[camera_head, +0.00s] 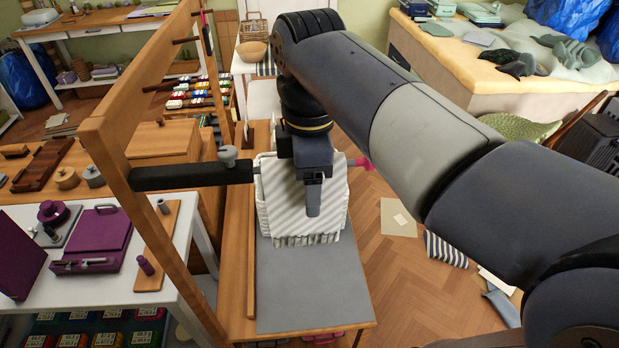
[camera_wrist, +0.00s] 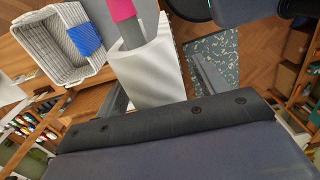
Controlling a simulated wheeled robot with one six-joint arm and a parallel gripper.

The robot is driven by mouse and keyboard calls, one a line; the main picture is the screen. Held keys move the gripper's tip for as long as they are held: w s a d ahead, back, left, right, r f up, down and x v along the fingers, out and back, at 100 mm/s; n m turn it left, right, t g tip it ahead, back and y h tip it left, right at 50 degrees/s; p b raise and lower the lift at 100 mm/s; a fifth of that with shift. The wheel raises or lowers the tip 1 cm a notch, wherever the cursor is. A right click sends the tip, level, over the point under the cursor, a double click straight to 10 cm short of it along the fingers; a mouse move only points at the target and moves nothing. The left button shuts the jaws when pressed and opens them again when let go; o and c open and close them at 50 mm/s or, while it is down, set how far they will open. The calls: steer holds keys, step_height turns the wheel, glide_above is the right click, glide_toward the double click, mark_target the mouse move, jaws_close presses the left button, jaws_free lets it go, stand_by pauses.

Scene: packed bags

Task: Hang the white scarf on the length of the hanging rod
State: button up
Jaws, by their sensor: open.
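The white scarf (camera_head: 275,205), with faint diagonal stripes and a fringed lower edge, hangs spread below the rod, above or against the grey-topped bench. The hanging rod (camera_head: 190,176) runs right from a wooden frame; its sleeve is black and its tip is pink. In the wrist view the scarf (camera_wrist: 150,75) appears draped over the grey part of the rod (camera_wrist: 131,38), with the pink tip clear of it. My gripper (camera_head: 313,205) is in front of the scarf, pointing down. In the wrist view its open fingers (camera_wrist: 160,88) stand either side of the scarf, apparently apart from it.
The wooden frame (camera_head: 105,130) stands close on the left. The bench's grey top (camera_head: 305,290) is clear in front. A side table with a purple case (camera_head: 105,240) is at left. A white basket with blue cloth (camera_wrist: 60,45) shows in the wrist view. Striped cloth (camera_head: 445,250) lies on the floor.

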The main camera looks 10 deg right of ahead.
step_height(320, 180, up, 11)
steer(key=shift+f+p, duration=0.1)
steer(key=shift+p, duration=0.35)
steer(key=shift+f, duration=0.1)
stand_by(0.4)
step_height(320, 180, down, 8)
steer(key=shift+f+p, duration=0.1)
steer(key=shift+p, duration=0.2)
stand_by(0.4)
